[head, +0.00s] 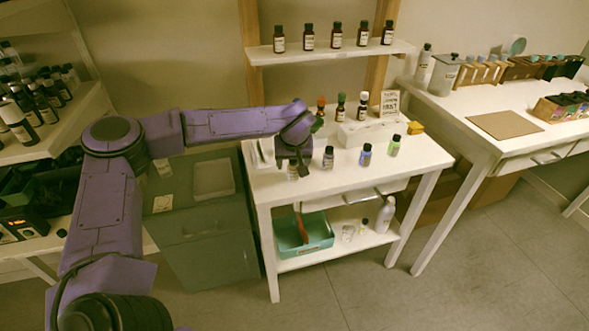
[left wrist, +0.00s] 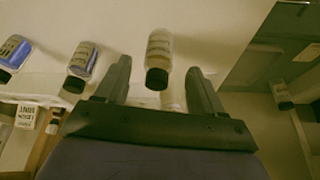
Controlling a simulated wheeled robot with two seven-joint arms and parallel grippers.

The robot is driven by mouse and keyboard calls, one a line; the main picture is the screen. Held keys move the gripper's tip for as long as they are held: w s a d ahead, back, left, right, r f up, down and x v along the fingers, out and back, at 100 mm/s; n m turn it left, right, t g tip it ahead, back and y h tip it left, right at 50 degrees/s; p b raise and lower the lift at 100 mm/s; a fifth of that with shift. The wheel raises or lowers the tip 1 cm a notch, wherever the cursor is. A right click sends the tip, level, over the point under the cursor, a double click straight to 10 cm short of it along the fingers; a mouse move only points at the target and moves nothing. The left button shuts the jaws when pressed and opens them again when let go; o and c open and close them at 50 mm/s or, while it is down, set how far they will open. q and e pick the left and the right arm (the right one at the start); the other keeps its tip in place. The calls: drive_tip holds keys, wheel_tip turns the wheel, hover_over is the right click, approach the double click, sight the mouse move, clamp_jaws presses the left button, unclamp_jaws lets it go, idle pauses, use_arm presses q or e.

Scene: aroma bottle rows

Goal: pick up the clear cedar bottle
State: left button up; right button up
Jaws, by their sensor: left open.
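My left gripper (head: 293,158) is open above the left end of the front bottle row on the white table (head: 270,190). A clear bottle with a black cap and pale label (left wrist: 159,48) shows between and beyond its two fingers in the left wrist view. In the head view this bottle (head: 292,173) is mostly hidden beneath the gripper. The fingers do not grip it. Its label is too blurred to read, so I cannot confirm the cedar name. My right gripper is out of view.
Right of the clear bottle stand a blue-grey bottle (head: 328,157), a blue bottle (head: 365,154) and a green bottle (head: 394,145). Behind them are a white riser (head: 370,133) with dropper bottles and a small sign (head: 390,103). A shelf (head: 330,52) holds dark bottles above.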

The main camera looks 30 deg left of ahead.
sight(294, 165)
use_arm(q)
drive_tip(key=x, duration=0.5)
drive_tip(key=shift+w+f, duration=0.1)
drive_tip(key=shift+f, duration=0.2)
drive_tip(key=c, duration=1.1)
drive_tip(key=shift+r, duration=0.55)
drive_tip(key=s+d+r, duration=0.2)
drive_tip(key=d+r, duration=0.2)
drive_tip(key=r, duration=0.4)
drive_tip(key=shift+d, duration=0.25)
drive_tip(key=s+d+r, duration=0.1)
drive_tip(key=d, duration=0.1)
drive_tip(key=s+d+r, duration=0.1)
drive_tip(key=s+d, duration=0.1)
drive_tip(key=d, duration=0.1)
drive_tip(key=s+d+r+b, duration=0.1)
drive_tip(key=d+r, duration=0.1)
drive_tip(key=shift+s+d, duration=0.15)
drive_tip(key=shift+d, duration=0.2)
wheel_tip(294, 165, up, 6)
drive_tip(key=p, duration=0.8)
drive_tip(key=shift+s+d+p, duration=0.15)
drive_tip(key=shift+p, duration=0.25)
